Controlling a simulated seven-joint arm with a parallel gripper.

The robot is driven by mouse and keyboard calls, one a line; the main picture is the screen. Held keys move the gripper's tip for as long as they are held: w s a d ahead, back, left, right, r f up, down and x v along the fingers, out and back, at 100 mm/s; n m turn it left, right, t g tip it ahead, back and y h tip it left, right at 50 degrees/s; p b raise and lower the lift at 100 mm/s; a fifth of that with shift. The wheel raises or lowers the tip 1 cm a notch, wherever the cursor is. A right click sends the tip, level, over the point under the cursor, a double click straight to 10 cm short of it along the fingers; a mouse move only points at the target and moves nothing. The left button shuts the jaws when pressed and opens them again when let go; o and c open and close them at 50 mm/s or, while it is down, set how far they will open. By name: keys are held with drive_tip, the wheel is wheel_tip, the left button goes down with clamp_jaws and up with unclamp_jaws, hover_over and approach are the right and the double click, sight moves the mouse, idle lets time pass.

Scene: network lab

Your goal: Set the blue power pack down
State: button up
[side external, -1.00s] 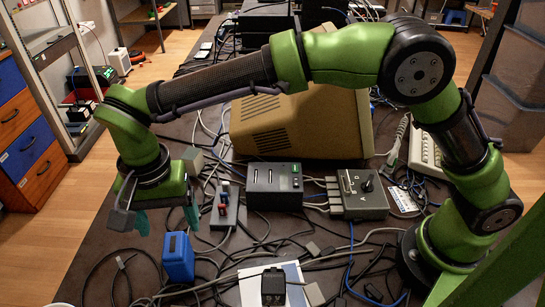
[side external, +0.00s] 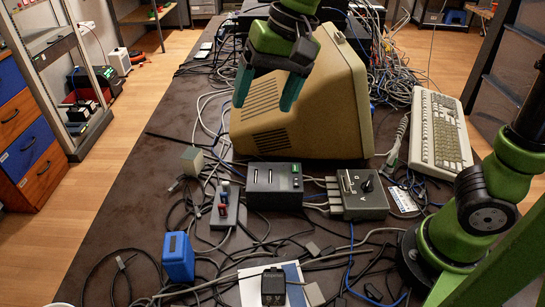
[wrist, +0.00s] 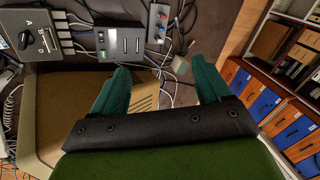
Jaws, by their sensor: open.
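The blue power pack (side external: 178,257) stands upright on the dark table in the side view, left of the middle, near several loose cables. Nothing is holding it. My gripper (side external: 266,92) is high above the table, in front of the beige monitor, well up and to the right of the pack. Its two teal fingers are apart with nothing between them. In the wrist view the open fingers of my gripper (wrist: 163,90) also show empty. The pack is not visible in the wrist view.
A beige monitor (side external: 330,110), black power box (side external: 275,180), grey switch box (side external: 358,190) and grey strip with red and blue switches (side external: 224,207) stand near the middle. Cables cover much of the table (side external: 130,190). A keyboard (side external: 437,130) lies at right.

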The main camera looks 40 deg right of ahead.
drive_tip(key=s+d+t, duration=0.2)
drive_tip(key=s+d, duration=0.3)
drive_tip(key=d, duration=0.2)
drive_tip(key=shift+d+f+n, duration=0.2)
drive_tip(key=shift+f+n, duration=0.1)
drive_tip(key=shift+f, duration=0.15)
drive_tip(key=shift+o, duration=0.9)
drive_tip(key=s+d+f+t, duration=0.2)
drive_tip(key=s+d+f, duration=0.2)
drive_tip(key=s+d, duration=0.1)
drive_tip(key=shift+s+n+t, duration=0.2)
drive_tip(key=shift+n+t, duration=0.1)
drive_tip(key=shift+o, duration=1.2)
drive_tip(key=shift+s+d+f, duration=0.15)
drive_tip(key=shift+f, duration=0.05)
